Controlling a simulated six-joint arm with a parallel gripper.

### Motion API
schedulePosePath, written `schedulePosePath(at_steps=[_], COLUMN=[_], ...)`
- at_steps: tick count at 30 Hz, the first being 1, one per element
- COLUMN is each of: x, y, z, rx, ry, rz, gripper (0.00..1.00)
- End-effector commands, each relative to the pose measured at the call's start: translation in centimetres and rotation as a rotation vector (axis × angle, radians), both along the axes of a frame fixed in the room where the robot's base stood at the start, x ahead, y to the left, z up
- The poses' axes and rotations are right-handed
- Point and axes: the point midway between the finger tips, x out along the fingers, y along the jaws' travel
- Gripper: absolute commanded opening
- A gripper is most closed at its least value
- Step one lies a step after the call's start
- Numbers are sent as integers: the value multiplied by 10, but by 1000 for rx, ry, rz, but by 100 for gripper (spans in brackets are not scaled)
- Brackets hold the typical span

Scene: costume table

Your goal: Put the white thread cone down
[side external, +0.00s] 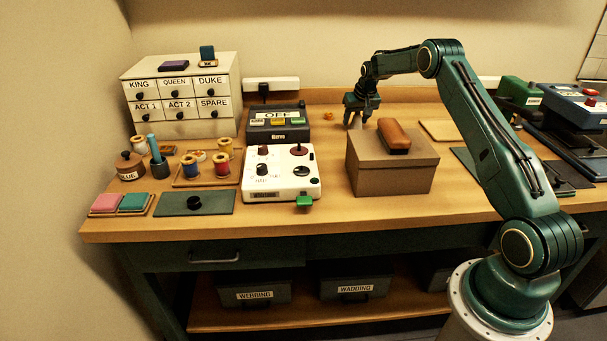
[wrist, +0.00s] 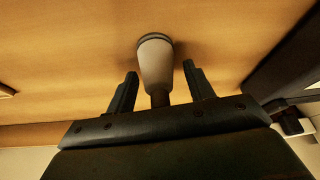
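The white thread cone (wrist: 156,62) stands on the wooden table top (wrist: 70,60) in the wrist view, with its dark-rimmed base away from me and its narrow brownish end toward my gripper (wrist: 160,70). My fingers are open, one on each side of the cone, with a gap showing on both sides. In the side view my gripper (side external: 361,110) is low behind the brown cardboard box (side external: 390,173). A little of the cone (side external: 355,121) shows there below the fingers; its lower part is hidden by the box.
A brown rounded object (side external: 394,135) lies on the box. Left of my gripper are a dark switch unit (side external: 278,133) and a white control box (side external: 280,180). A small orange item (side external: 328,115) lies nearby. A flat wooden board (side external: 440,131) lies to the right.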

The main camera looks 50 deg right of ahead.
Motion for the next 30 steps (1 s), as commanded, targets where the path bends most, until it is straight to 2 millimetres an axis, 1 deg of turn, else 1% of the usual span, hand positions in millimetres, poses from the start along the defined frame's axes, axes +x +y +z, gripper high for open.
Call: schedulePosePath(at_steps=[8, 14, 20, 30], x=[0, -3, -10, -27], y=[0, 2, 7, 18], z=[3, 13, 34, 83], rx=[-1, -1, -1, -2], ry=[-1, -1, -2, -2], rz=[0, 0, 0, 0], gripper=[53, 53, 53, 53])
